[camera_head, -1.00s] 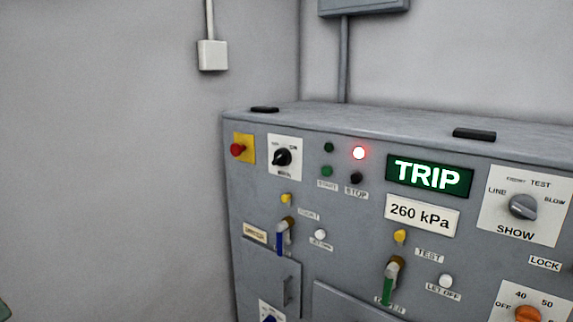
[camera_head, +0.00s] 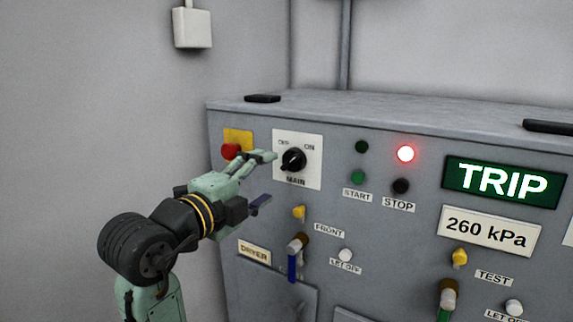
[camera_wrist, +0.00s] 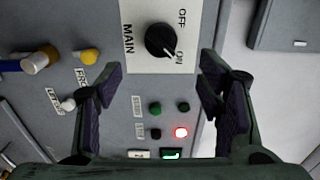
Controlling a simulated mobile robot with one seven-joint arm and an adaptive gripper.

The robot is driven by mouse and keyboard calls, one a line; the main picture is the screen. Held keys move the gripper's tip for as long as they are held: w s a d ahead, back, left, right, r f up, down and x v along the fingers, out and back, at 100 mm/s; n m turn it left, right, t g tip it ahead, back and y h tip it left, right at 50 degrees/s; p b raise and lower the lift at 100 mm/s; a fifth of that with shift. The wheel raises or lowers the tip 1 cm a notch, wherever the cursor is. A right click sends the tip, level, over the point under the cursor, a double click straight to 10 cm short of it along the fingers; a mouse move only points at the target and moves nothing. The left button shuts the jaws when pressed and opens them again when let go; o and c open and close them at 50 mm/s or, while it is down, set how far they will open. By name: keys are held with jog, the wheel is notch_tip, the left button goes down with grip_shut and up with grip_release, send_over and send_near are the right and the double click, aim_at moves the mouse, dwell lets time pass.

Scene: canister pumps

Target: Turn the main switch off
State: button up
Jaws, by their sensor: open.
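The main switch (camera_head: 293,160) is a black rotary knob on a white plate marked OFF, ON and MAIN, at the panel's upper left. In the wrist view the knob (camera_wrist: 161,40) lies ahead, beyond the fingertips, and its white pointer mark is toward ON. My gripper (camera_head: 266,180) is open and empty in the head view, just left of and in front of the switch plate. In the wrist view the fingers (camera_wrist: 162,85) are spread wide, with the knob between their lines and apart from both.
A red push button (camera_head: 231,151) on a yellow plate is close behind my gripper. Green and black buttons, a lit red lamp (camera_head: 405,153) and a TRIP display (camera_head: 502,182) are to the right. A blue-handled valve (camera_head: 294,258) is below.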

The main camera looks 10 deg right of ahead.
aim_at(288, 164)
jog(key=p+x, duration=0.2)
jog(key=x, duration=0.7)
jog(key=shift+w+d, duration=0.15)
jog(key=shift+w, duration=0.15)
jog(key=shift+c, duration=0.5)
jog(key=c, duration=1)
